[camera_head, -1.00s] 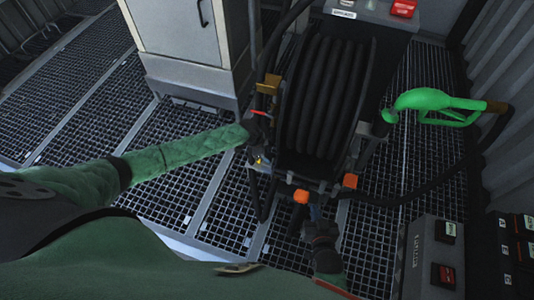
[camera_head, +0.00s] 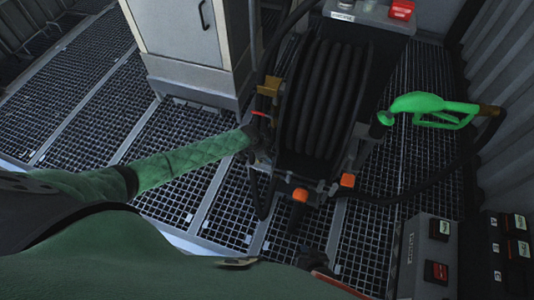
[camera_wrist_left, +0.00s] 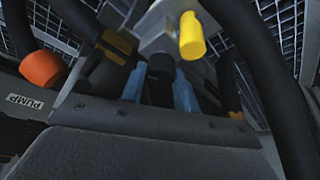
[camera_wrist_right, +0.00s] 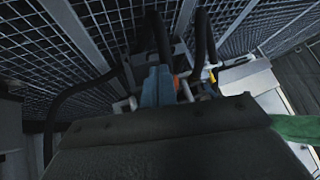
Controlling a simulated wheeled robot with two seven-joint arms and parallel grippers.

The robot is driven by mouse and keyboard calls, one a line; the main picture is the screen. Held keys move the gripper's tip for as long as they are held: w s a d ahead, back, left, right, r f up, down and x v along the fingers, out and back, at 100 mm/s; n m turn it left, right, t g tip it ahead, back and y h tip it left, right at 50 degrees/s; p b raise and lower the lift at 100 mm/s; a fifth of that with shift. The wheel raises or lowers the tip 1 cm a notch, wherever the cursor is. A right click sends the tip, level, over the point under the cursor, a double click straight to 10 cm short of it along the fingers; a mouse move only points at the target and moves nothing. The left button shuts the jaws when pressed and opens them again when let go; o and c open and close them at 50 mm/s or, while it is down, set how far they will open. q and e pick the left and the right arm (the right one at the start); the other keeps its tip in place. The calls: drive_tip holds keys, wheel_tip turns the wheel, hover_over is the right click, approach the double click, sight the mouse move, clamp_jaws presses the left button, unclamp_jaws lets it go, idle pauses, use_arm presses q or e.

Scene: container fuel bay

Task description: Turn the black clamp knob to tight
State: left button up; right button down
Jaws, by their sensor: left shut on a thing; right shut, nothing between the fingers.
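The black clamp knob (camera_wrist_left: 160,68) shows in the left wrist view as a short dark cylinder between the blue fingertips. My left gripper (camera_wrist_left: 158,92) is shut on it, beside a pale bracket with a yellow-tipped part (camera_wrist_left: 192,36). In the head view, my left arm reaches to the near left side of the hose reel (camera_head: 325,100); the knob and fingers cannot be made out there. My right gripper (camera_head: 312,258) is low in the head view, in front of the reel and apart from it. Its blue fingers (camera_wrist_right: 158,86) are together and empty in the right wrist view.
Two orange-capped parts (camera_head: 300,195) (camera_head: 347,180) stick out at the reel's near edge. A green fuel nozzle (camera_head: 430,106) hangs at the right on a black hose. A grey cabinet (camera_head: 185,45) stands at the back left. Control boxes (camera_head: 425,255) stand at lower right. Grating left of the reel is clear.

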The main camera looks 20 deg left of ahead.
use_arm(q)
drive_tip(key=shift+s+r+n+t+p, duration=0.1)
drive_tip(key=shift+r+n+t+p, duration=0.2)
drive_tip(key=shift+n+p, duration=0.75)
drive_tip(key=n+y+p, duration=0.1)
drive_tip(key=p, duration=0.1)
drive_tip(key=shift+f+n+t+p, duration=0.15)
drive_tip(key=shift+n+t+p, duration=0.15)
drive_tip(key=shift+p, duration=0.1)
drive_tip(key=shift+d+n+p, duration=0.1)
drive_tip(key=shift+n+p, duration=0.45)
drive_tip(key=shift+p, duration=0.3)
drive_tip(key=shift+f+n+t+y+p, duration=0.15)
drive_tip(key=shift+n+t+y+p, duration=0.3)
drive_tip(key=shift+n+p, duration=0.75)
use_arm(e)
wheel_tip(320, 180, up, 25)
drive_tip(key=w+g, duration=0.1)
drive_tip(key=g, duration=0.1)
drive_tip(key=shift+f+n, duration=0.2)
drive_tip(key=shift+n, duration=0.1)
drive_tip(key=shift+w, duration=0.1)
